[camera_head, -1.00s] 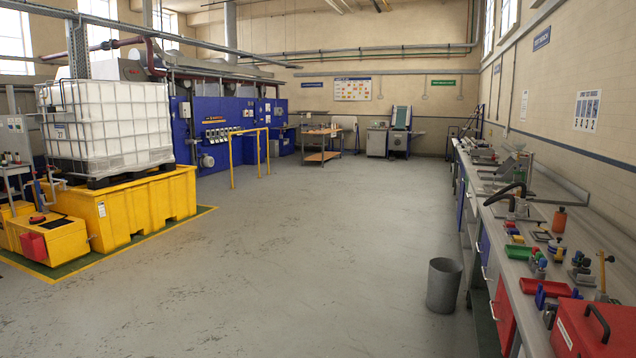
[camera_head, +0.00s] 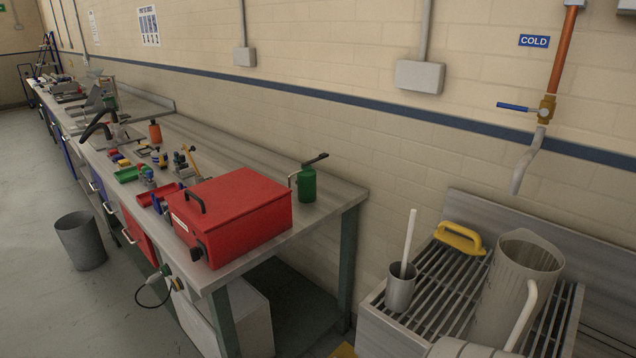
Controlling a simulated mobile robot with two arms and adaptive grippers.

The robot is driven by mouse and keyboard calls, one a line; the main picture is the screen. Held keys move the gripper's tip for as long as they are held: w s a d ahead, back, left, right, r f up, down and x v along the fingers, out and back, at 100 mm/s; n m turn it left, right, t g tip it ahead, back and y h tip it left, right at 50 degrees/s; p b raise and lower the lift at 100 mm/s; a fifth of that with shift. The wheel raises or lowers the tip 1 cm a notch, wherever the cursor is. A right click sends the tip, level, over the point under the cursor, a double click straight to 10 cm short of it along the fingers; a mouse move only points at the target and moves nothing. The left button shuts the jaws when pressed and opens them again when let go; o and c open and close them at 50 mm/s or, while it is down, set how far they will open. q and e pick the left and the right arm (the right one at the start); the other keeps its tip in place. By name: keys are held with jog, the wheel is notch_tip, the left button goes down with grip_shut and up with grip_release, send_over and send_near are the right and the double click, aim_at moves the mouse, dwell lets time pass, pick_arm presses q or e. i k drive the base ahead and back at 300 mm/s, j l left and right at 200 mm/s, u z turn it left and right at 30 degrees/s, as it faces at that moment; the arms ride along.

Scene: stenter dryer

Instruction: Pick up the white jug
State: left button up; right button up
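A tall pale jug (camera_head: 515,270), greyish white, stands upright on a slatted metal drainer (camera_head: 440,312) at the right. A curved white handle (camera_head: 526,305) shows in front of it; I cannot tell whether it belongs to this jug or to the pale object (camera_head: 462,348) cut off by the bottom edge. Neither of my grippers is in view.
A small metal beaker (camera_head: 400,288) with a white rod and a yellow-handled brush (camera_head: 460,238) are on the drainer. A pipe with a blue-lever valve (camera_head: 540,110) hangs above. A red case (camera_head: 240,215) sits on the long bench. A grey bin (camera_head: 80,243) stands on the floor.

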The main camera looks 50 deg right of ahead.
aim_at(525, 268)
jog(key=k+l+z, duration=0.15)
jog(key=z, duration=2.6)
jog(key=k+l+u, duration=0.15)
jog(key=u, duration=0.2)
jog(key=k+l+u, duration=0.15)
jog(key=u, duration=0.15)
